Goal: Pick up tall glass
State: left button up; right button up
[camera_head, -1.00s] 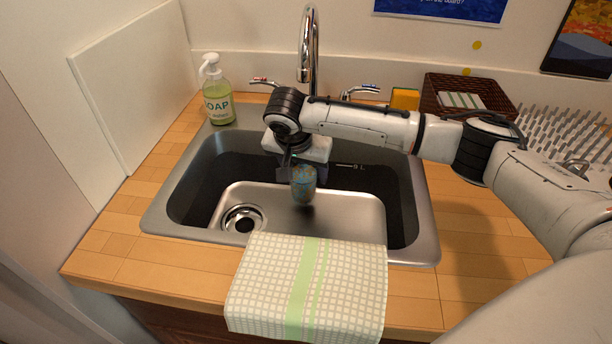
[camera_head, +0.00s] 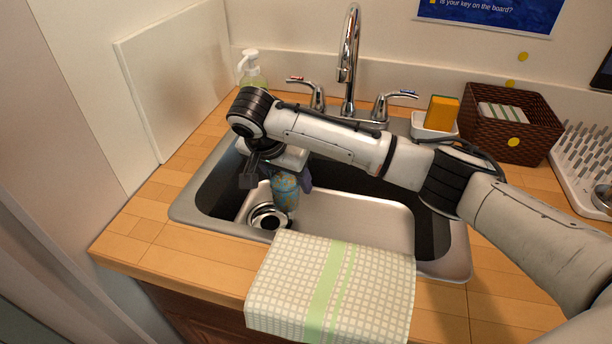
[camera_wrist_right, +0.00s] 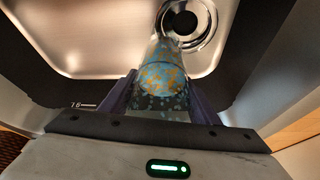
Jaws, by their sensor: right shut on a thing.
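The tall glass (camera_head: 285,190) is clear with blue and orange speckles. It is upright or nearly so in the head view, over the sink basin near the drain. My right gripper (camera_head: 279,178) is shut on the glass from above, with one finger on each side. In the right wrist view the glass (camera_wrist_right: 165,80) sits between the two dark fingers of the gripper (camera_wrist_right: 160,98), with the drain beyond it. Whether the glass bottom touches the sink floor is hard to tell. My left gripper is not in view.
The steel sink (camera_head: 440,245) has a drain (camera_head: 268,217) at its left. A faucet (camera_head: 348,65) stands behind, a soap bottle (camera_head: 252,72) at back left. A checked towel (camera_head: 335,285) hangs over the front edge. A sponge (camera_head: 442,112), brown basket (camera_head: 515,125) and white rack (camera_head: 580,165) are at right.

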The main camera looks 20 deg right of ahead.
jog(key=w+a, duration=0.1)
jog(key=a, duration=0.6)
jog(key=shift+b, duration=0.4)
jog(key=shift+r, duration=0.1)
